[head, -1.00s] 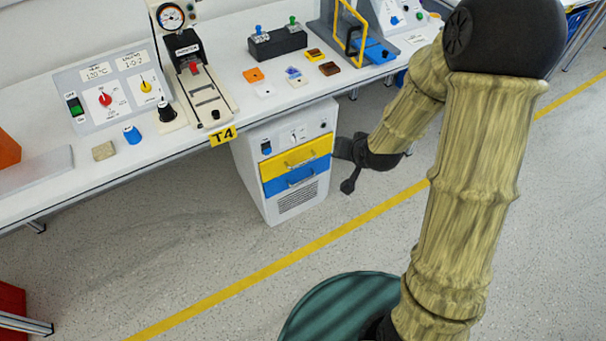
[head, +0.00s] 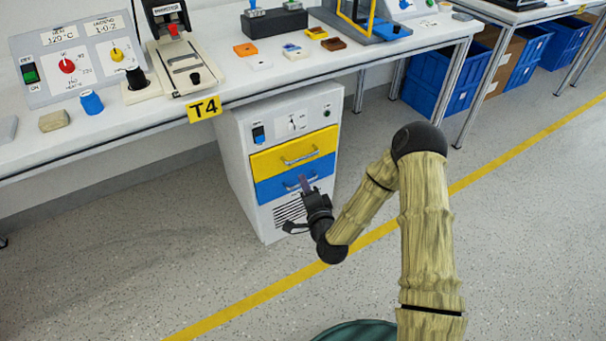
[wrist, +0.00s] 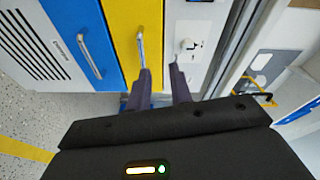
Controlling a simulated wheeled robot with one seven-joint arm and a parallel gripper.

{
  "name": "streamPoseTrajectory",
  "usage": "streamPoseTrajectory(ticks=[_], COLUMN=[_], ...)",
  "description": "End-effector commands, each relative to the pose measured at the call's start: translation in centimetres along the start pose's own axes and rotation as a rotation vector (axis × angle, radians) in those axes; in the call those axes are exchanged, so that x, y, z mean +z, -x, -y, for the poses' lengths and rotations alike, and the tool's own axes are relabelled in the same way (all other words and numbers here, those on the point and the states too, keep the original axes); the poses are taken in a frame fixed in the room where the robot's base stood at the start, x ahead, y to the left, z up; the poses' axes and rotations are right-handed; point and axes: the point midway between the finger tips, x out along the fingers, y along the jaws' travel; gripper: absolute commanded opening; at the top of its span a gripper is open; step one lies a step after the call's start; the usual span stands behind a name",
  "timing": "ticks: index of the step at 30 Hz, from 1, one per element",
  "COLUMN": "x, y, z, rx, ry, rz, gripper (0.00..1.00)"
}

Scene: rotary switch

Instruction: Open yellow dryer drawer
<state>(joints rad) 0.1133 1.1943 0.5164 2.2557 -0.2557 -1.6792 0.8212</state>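The white dryer cabinet (head: 232,150) stands under the table edge. Its yellow drawer (head: 268,163) is shut, with a metal bar handle (head: 300,156); a blue drawer (head: 268,190) is just below. My gripper (head: 305,183) is in front of the cabinet, overlapping the blue drawer in the head view. In the wrist view, my gripper (wrist: 163,78) is open, its two dark fingers apart with nothing held. The yellow drawer's handle (wrist: 140,48) lies ahead, nearly in line with the left finger. I cannot tell whether they touch.
Above the drawers is a panel with a knob (head: 293,122) and a dark switch (head: 258,133). The tabletop (head: 250,80) overhangs the cabinet. Blue crates (head: 440,80) stand under the table to the right. The floor in front is clear.

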Motion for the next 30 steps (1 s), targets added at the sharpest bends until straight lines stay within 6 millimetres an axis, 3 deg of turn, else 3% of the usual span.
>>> streamPoseTrajectory(ticks=[1,4,8,23,30], x=[0.7,1.0,0.9,0.7,0.2], y=[0.2,0.6,1.3,1.4,-0.9], z=[-3.1,-5.5,-7.3,-7.4,-6.8], rx=[-0.026,-0.090,-0.150,-0.178,-0.182], ry=[-0.057,-0.158,-0.248,-0.282,-0.277], rz=[-0.034,-0.105,-0.175,-0.204,-0.201], gripper=[0.21,0.21,0.21,0.21,0.21])
